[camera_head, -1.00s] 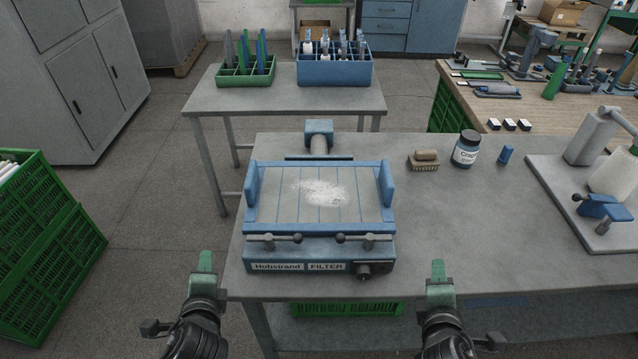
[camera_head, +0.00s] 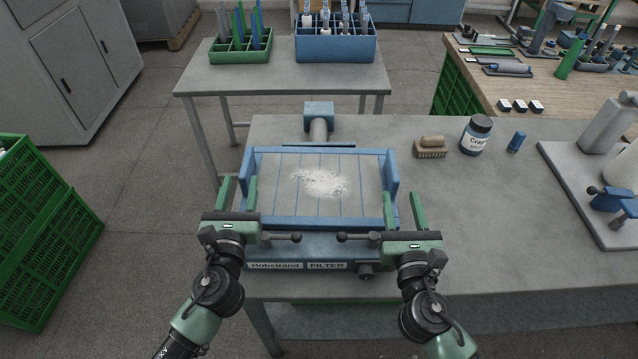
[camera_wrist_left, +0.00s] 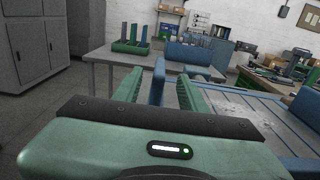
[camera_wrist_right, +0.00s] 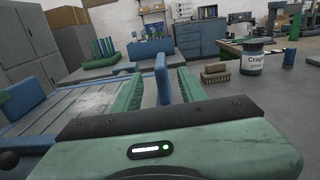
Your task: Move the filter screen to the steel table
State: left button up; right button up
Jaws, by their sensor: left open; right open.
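The filter screen (camera_head: 290,205), a grey slatted panel with white powder on it and blue edges, lies in the blue filter unit labelled Hobstrand FILTER (camera_head: 330,247). My left gripper (camera_head: 238,184) is open at its left side; in the left wrist view a blue upright side plate (camera_wrist_left: 157,82) stands between the fingers. My right gripper (camera_head: 402,196) is open at its right side; in the right wrist view the other blue plate (camera_wrist_right: 162,80) stands between the fingers. Neither gripper is closed on a plate. The arms hide parts of the unit's front.
The unit stands on a grey table (camera_head: 500,225). Another grey table (camera_head: 285,82) behind carries a green bin (camera_head: 240,57) and a blue bin (camera_head: 335,48); its front strip is clear. A brush (camera_head: 431,148) and a jar (camera_head: 476,135) stand right. A winder (camera_head: 600,190) is further right.

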aim_at(244, 160)
pick_arm(q)
jog(key=w, duration=0.7)
jog(key=shift+w, duration=0.35)
pick_arm(e)
jog(key=w, duration=1.1)
jog(key=shift+w, duration=0.35)
pick_arm(q)
grip_shut()
pick_arm(e)
grip_shut()
pick_arm(q)
jog(key=shift+a, duration=0.1)
pick_arm(e)
jog(key=shift+a, duration=0.1)
pick_arm(q)
jog(key=shift+a, duration=0.1)
pick_arm(e)
jog(key=shift+s+a, duration=0.1)
pick_arm(q)
jog(key=shift+r, duration=0.15)
pick_arm(e)
jog(key=shift+r, duration=0.1)
